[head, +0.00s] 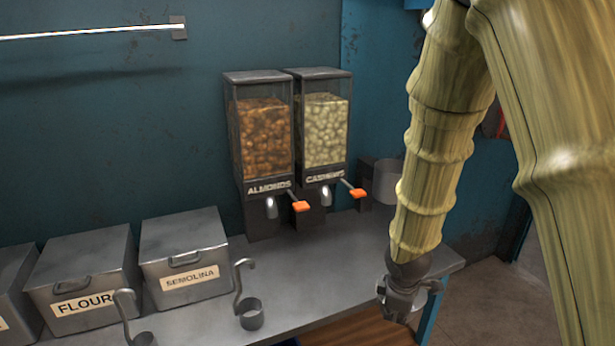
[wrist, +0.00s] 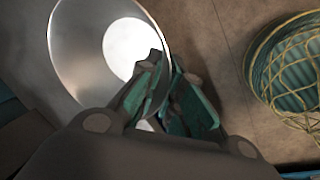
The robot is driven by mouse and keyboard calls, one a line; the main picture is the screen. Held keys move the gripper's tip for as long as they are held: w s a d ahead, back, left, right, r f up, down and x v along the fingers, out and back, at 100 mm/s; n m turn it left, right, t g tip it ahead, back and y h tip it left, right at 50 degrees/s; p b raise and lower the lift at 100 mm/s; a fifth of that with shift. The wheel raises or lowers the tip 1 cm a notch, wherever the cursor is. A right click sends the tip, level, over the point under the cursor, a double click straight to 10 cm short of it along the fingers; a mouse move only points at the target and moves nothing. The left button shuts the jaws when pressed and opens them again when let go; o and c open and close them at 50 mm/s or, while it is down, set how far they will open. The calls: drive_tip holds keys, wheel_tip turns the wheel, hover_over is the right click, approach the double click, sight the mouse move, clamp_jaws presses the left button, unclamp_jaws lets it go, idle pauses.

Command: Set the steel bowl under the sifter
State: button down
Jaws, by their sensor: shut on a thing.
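The steel bowl (wrist: 82,58) shows in the wrist view as a wide shiny rim with a bright white round area inside. My gripper (wrist: 164,75) is shut on the bowl's edge at its right side. In the head view my gripper (head: 402,304) hangs at the right end of the counter, and only a sliver of the bowl (head: 436,286) shows beside it. A grey drum-shaped thing (head: 384,180) by the wall, partly behind my arm, may be the sifter; I cannot tell for sure.
Almond (head: 264,135) and cashew (head: 325,130) dispensers with orange levers stand at the back of the counter (head: 330,262). Flour (head: 85,275) and semolina (head: 186,258) bins and hooked ladles stand left. The counter's right part is clear. A wire basket (wrist: 290,75) is at right.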

drive_tip(key=a+f+m+g+h+p, duration=0.1)
drive_tip(key=a+f+m+p, duration=0.5)
drive_tip(key=m, duration=0.6)
drive_tip(key=shift+s+a+f+m+g+h+p, duration=0.15)
drive_tip(key=shift+f+m+g+h+p, duration=0.2)
drive_tip(key=shift+g, duration=0.45)
drive_tip(key=shift+r, duration=0.1)
idle(0.6)
